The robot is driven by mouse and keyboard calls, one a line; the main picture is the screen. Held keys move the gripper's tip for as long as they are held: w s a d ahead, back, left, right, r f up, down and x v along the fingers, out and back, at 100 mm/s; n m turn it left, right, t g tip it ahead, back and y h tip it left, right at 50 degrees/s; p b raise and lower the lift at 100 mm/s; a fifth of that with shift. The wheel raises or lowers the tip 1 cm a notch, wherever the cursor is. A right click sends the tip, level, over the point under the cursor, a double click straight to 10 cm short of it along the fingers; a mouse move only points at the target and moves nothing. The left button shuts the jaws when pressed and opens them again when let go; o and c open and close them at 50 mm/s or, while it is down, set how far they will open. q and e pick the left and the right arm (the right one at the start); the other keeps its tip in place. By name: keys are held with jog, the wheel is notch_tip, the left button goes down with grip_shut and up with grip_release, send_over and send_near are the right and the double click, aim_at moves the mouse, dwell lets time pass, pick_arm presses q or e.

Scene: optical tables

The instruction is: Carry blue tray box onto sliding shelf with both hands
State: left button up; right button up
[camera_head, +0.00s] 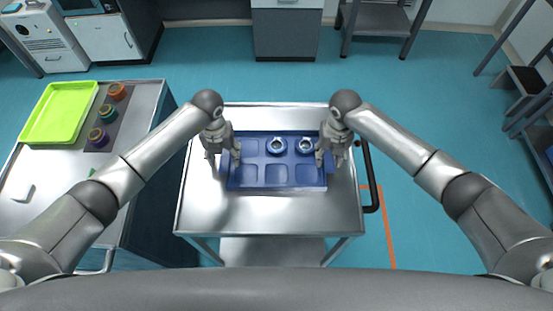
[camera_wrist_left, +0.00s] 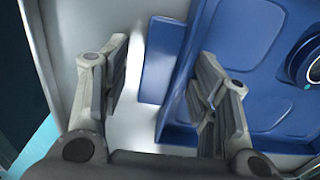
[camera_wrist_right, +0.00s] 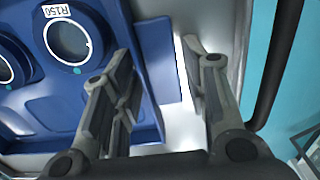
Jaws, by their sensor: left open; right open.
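The blue tray box (camera_head: 245,178) lies flat on a metal cart's top, with two round metal-rimmed parts (camera_head: 276,146) (camera_head: 305,146) in its back compartments. The other visible compartments look empty. My left gripper (camera_head: 226,156) is open at the tray's left end. In the left wrist view, a blue end tab (camera_wrist_left: 160,62) lies between its spread fingers. My right gripper (camera_head: 330,157) is open at the tray's right end. In the right wrist view, the other end tab (camera_wrist_right: 160,62) lies between its fingers. I cannot make out a sliding shelf for certain.
The cart (camera_head: 205,208) has a black handle (camera_head: 370,180) on its right and a lower shelf (camera_head: 270,250). A side table at left bears a green tray (camera_head: 60,112) and several coloured round parts (camera_head: 108,113).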

pick_arm(q)
jog(key=c, duration=0.9)
pick_arm(e)
grip_shut()
pick_arm(q)
grip_shut()
jog(key=shift+r, duration=0.15)
pick_arm(e)
jog(key=shift+r, duration=0.15)
